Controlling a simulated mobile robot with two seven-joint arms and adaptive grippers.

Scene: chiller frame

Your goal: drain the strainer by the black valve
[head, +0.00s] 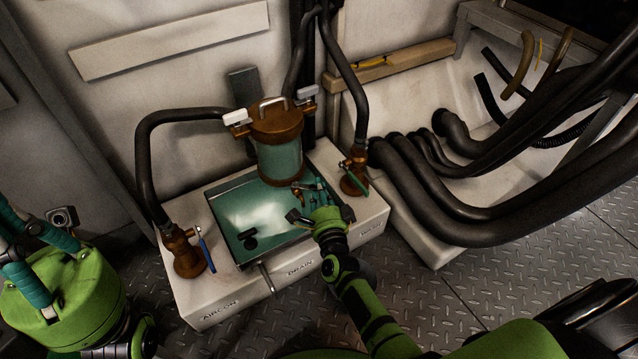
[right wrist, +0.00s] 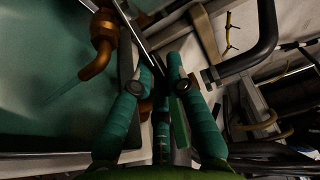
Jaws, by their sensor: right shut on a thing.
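The strainer (head: 280,155) stands upright at the back of the white base, with a brown cap and a clear body holding teal liquid. My right gripper (head: 312,192) is just below and right of it, over the tray. In the right wrist view, its teal fingers (right wrist: 160,85) are shut by the black valve lever (right wrist: 126,65); the exact contact is partly hidden. A copper spout (right wrist: 97,64) is beside it, with a pale streak like a liquid stream below. My left gripper (head: 40,255) is at the lower left, away from the strainer; its fingertips are cut off.
A teal tray (head: 222,205) with a bright reflection sits in the base (head: 200,310). Brass valves flank it: one with a blue handle (head: 207,255), one with a green handle (head: 355,182). Thick black hoses (head: 440,215) crowd the right. Patterned metal floor (head: 470,285) is open in front.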

